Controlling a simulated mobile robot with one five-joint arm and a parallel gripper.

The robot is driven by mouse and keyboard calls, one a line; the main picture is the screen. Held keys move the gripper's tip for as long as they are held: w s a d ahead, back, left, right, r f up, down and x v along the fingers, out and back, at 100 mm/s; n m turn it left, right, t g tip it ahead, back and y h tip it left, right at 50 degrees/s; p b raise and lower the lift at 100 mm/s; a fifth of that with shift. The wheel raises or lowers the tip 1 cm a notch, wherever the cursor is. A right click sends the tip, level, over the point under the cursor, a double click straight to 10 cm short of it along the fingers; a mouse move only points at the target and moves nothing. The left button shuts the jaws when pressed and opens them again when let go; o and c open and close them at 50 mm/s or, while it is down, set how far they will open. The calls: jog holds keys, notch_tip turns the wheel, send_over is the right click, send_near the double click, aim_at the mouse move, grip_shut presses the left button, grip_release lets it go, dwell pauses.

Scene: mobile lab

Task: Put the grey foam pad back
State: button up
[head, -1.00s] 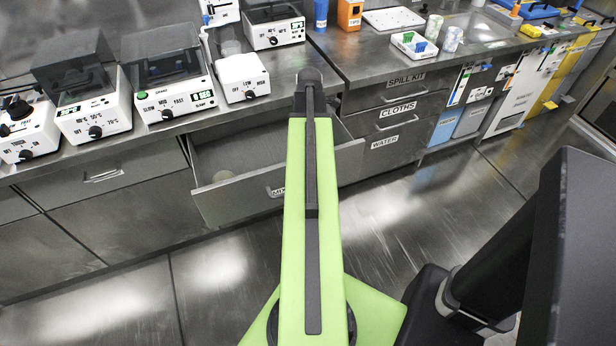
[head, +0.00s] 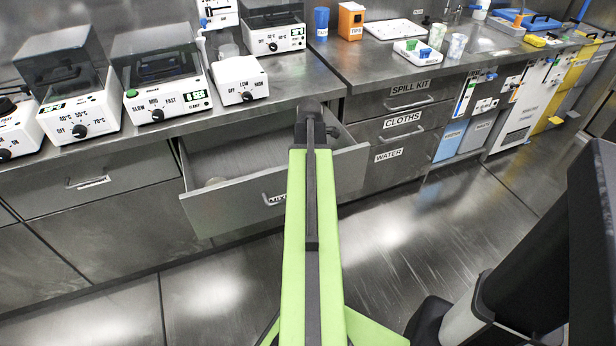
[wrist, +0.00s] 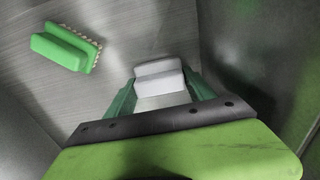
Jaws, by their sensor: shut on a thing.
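The grey foam pad (wrist: 160,75) shows pale grey, with a stepped shape, in the wrist view. My gripper (wrist: 160,90) is shut on it, with one green finger at each side. Below the pad and gripper, the wrist view shows a brushed metal surface with metal walls, which looks like a drawer's inside. In the head view an open drawer (head: 235,208) stands out below the counter, its label partly hidden by my arm. My arm reaches over this drawer; my gripper and the pad are hidden there.
A green brush (wrist: 65,47) with pale bristles lies on the metal surface, upper left in the wrist view. Closed drawers (head: 405,122) are to the right. Lab devices (head: 160,85) line the counter above.

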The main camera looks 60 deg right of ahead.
jog(key=shift+f, duration=0.2)
jog(key=o, duration=1.2)
jog(key=shift+r, duration=0.1)
notch_tip(320, 180, up, 12)
jog(key=p, duration=1.2)
jog(key=shift+r, duration=0.15)
